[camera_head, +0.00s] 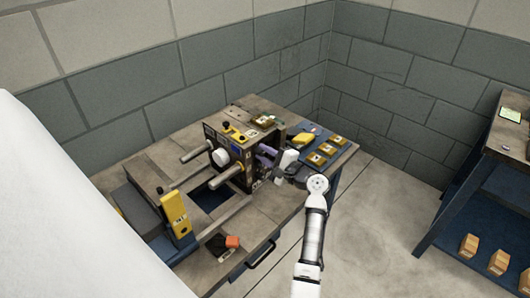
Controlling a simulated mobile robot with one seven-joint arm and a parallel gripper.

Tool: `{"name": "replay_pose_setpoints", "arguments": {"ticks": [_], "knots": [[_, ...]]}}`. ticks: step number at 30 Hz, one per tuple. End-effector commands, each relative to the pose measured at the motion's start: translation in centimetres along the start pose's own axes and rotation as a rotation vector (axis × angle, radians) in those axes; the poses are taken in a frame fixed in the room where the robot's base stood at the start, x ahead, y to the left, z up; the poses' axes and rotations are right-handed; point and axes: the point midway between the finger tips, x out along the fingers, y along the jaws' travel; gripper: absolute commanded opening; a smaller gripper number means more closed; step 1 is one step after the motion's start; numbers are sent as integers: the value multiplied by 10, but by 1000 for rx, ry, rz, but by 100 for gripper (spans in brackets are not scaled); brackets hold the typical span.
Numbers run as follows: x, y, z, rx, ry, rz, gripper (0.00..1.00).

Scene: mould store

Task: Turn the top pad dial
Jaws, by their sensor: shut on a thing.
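A dark machine block (212,139) stands on the wooden bench, with a white round knob (220,157) on its front and metal bars sticking out to the left. Two purple cylindrical parts (266,150) show at its right side, one above the other. My gripper (277,171) is at that right side, close against the machine, at the end of my white arm reaching up from the bottom. It is shut on a small part there, which looks like the pad dial. The fingertips and most of the dial are hidden or too small to make out, so its turn angle cannot be told.
Yellow blocks (317,159) lie on a blue mat right of the machine. A second bench (500,150) stands far right, with cartons below. Open floor lies between.

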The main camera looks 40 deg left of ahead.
Motion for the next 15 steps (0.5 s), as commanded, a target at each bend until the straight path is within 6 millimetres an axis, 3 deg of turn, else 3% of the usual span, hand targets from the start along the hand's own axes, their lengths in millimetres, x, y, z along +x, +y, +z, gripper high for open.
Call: {"name": "replay_pose_setpoints", "arguments": {"ticks": [13, 14, 15], "knots": [[0, 0, -1, 12, 1, 0, 1], [0, 0, -1, 12, 1, 0, 26], [0, 0, -1, 11, 1, 0, 32]]}}
